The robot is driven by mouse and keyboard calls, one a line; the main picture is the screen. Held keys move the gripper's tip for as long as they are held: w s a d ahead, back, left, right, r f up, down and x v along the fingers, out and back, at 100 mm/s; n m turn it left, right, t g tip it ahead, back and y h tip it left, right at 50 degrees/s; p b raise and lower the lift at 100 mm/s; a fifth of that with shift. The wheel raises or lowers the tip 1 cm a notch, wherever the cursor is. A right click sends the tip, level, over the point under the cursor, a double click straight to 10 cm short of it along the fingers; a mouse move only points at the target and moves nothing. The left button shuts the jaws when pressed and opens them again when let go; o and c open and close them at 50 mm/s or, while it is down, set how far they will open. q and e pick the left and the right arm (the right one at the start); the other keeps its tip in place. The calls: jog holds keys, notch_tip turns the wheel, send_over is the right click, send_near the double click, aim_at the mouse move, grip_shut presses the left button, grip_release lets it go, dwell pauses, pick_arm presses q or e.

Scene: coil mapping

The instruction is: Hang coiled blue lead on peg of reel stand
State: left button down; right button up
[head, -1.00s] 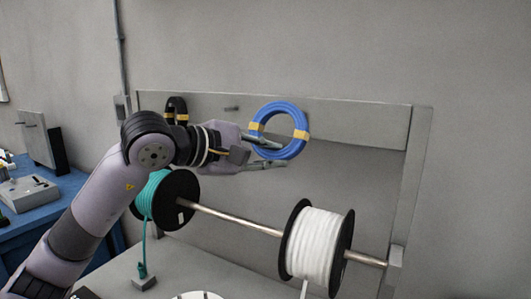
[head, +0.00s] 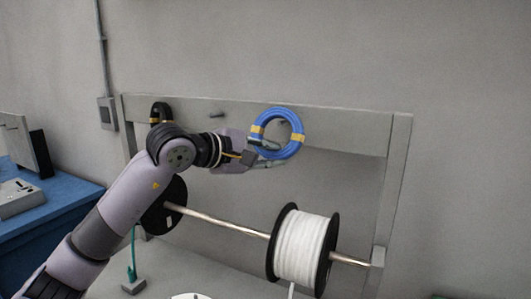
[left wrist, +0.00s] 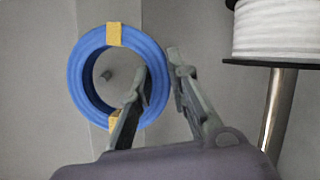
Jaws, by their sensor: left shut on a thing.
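The coiled blue lead (head: 277,112) is a ring with two yellow tape bands, held upright in front of the stand's top board. It also shows in the left wrist view (left wrist: 77,76). My left gripper (head: 278,155) is shut on the side of the ring, with one finger (left wrist: 130,110) inside its opening and the other outside. My right gripper is out of view.
A black coil (head: 160,110) hangs at the board's left. Below, a metal rod (head: 235,229) carries a white reel (head: 300,248) and a dark-flanged reel (head: 165,207). A blue bench (head: 45,225) stands at the left.

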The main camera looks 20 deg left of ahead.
pick_arm(q)
jog(key=shift+w+d+f+p, duration=0.15)
jog(key=shift+w+p, duration=0.2)
jog(key=shift+w, duration=0.4)
jog(key=shift+w+d+r+p, duration=0.15)
jog(key=shift+w+p, duration=0.15)
jog(key=shift+w, duration=0.4)
jog(key=shift+f+b, duration=0.55)
jog(key=shift+f, duration=0.1)
jog(key=c, duration=1.4)
grip_release()
jog(key=shift+c, duration=0.2)
